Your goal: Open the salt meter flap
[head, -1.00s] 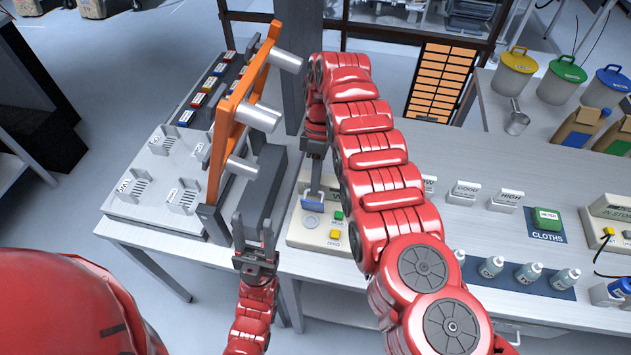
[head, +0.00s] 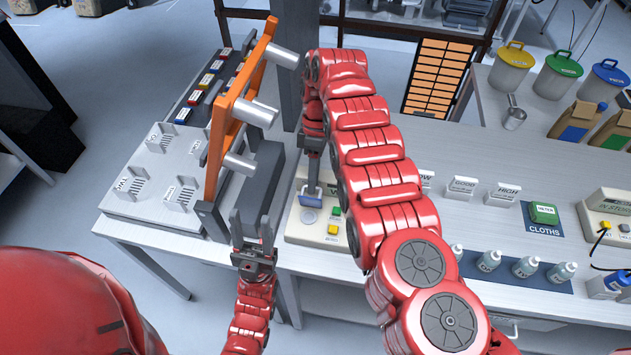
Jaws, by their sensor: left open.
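The salt meter (head: 297,232) is a beige box on the bench with a green button, a yellow button and a round grey disc. A small blue flap-like piece (head: 310,201) shows on it just behind the disc. My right gripper (head: 313,186) points down at this blue piece, at or very near its top edge. Its fingers show edge-on, so I cannot tell whether they are open or touch it. My arm hides the meter's right part. My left gripper (head: 253,222) is open and empty, left of the meter, fingers pointing away from me.
An orange frame (head: 218,148) with grey cylinders stands left of the meter, close beyond my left gripper. Small bottles (head: 525,266), label cards (head: 462,188) and a green cloth pack (head: 543,213) are on the right.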

